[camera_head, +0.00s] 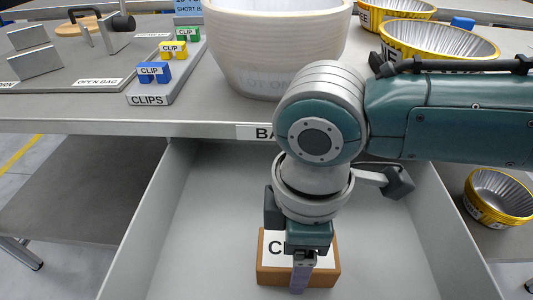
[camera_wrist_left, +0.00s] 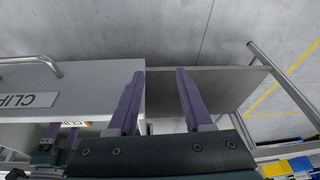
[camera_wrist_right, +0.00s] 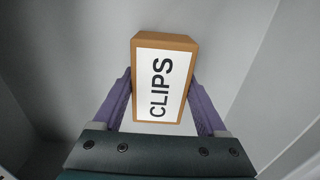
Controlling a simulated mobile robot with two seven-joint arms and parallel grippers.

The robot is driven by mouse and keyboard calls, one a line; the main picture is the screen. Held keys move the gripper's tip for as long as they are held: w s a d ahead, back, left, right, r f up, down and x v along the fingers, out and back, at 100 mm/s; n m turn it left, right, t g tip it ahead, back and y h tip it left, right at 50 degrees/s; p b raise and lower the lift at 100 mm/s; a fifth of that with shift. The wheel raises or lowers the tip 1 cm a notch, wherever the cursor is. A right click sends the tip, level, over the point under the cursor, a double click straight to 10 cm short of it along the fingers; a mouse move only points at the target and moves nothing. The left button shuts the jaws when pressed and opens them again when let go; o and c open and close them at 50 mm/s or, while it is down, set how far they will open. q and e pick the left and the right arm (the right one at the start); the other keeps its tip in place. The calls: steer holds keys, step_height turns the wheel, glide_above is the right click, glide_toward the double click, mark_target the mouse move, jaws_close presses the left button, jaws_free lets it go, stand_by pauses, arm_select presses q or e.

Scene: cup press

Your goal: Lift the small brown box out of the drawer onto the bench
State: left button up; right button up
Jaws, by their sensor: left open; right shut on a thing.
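The small brown box (camera_head: 324,277) with a white CLIPS label is inside the open grey drawer (camera_head: 140,240). My right gripper (camera_head: 303,270) reaches down into the drawer over the box and hides part of it. In the right wrist view the box (camera_wrist_right: 164,42) sits between the two purple fingers of my right gripper (camera_wrist_right: 160,90), which is shut on it. Whether the box touches the drawer floor is hard to tell. My left gripper (camera_wrist_left: 158,82) is open and empty in the left wrist view, outside the drawer; the head view does not show it.
The bench (camera_head: 215,105) behind the drawer holds a large cream bowl (camera_head: 275,45), a CLIPS rack (camera_head: 165,88) with coloured clips, and foil cups (camera_head: 440,42). Bare bench lies at the front left. A drawer handle (camera_wrist_left: 35,62) shows near my left gripper.

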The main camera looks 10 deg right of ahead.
steer(key=c, duration=0.4)
steer(key=shift+r, duration=0.15)
